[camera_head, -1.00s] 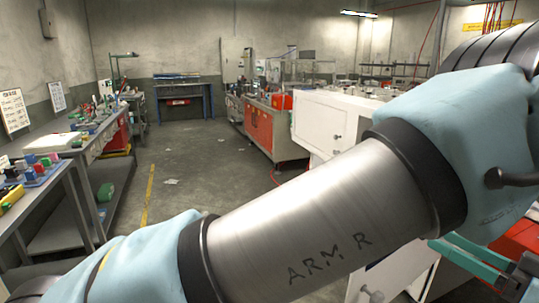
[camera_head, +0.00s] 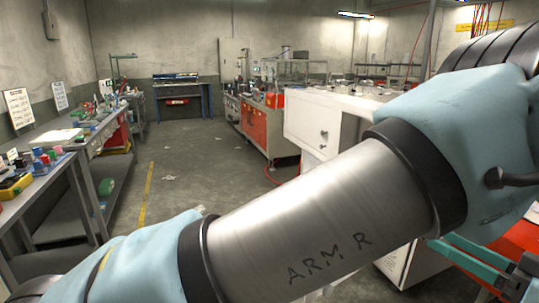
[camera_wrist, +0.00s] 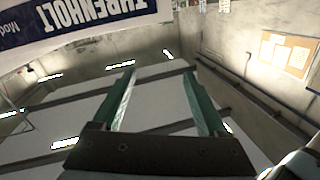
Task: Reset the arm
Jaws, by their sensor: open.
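My gripper (camera_wrist: 158,97) shows in the wrist view with its two green fingers apart and nothing between them. Behind the fingers are the ceiling with bright lamps and the upper walls, so the wrist camera looks upward. In the head view my arm, a grey metal link marked "ARM R" with pale blue covers, crosses the foreground from lower left to upper right. Green finger-like parts show at the lower right edge of that view, partly cut off; I cannot tell what they touch.
A workbench (camera_head: 80,150) with small coloured parts lines the left side. A white cabinet (camera_head: 318,122) and an orange-fronted bench (camera_head: 262,130) stand at the right. A blue table (camera_head: 178,84) is at the back wall. A banner (camera_wrist: 70,25) hangs overhead.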

